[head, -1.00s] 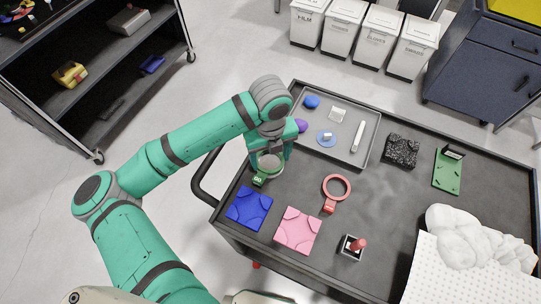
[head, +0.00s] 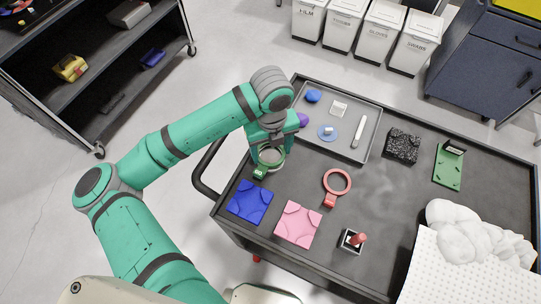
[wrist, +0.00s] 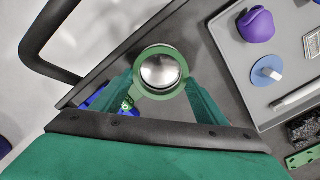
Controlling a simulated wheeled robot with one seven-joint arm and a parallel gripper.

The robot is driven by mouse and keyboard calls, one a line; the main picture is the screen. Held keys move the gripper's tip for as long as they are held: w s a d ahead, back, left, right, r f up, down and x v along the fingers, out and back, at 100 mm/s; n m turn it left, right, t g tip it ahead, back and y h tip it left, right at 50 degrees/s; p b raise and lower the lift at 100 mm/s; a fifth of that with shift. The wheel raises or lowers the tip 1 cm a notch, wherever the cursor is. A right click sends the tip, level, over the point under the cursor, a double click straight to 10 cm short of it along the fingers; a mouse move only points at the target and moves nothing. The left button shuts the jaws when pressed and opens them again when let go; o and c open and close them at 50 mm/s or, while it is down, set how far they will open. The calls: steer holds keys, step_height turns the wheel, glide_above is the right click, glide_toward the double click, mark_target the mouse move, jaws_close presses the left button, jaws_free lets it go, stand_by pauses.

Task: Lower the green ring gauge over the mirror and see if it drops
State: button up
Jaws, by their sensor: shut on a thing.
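The green ring gauge (wrist: 177,52) shows in the wrist view as a green ring with a short labelled handle pointing down and left. The round silver mirror (wrist: 160,71) shows inside the ring's opening. I cannot tell whether the ring is around the mirror or still above it. My gripper (wrist: 163,97) is shut on the ring gauge, with a finger on either side of it. In the head view my gripper (head: 268,150) is over the left end of the cart, and the ring gauge's handle (head: 260,172) sticks out towards the front. The gripper hides part of the ring.
A blue block (head: 250,202) and a pink block (head: 298,225) lie in front. A red ring gauge (head: 328,200) lies to the right. A grey tray (head: 365,139) with small items is behind. The cart's black handle (head: 200,178) is close on the left.

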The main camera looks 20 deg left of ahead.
mark_target(272, 158)
steer(key=shift+r, duration=2.1)
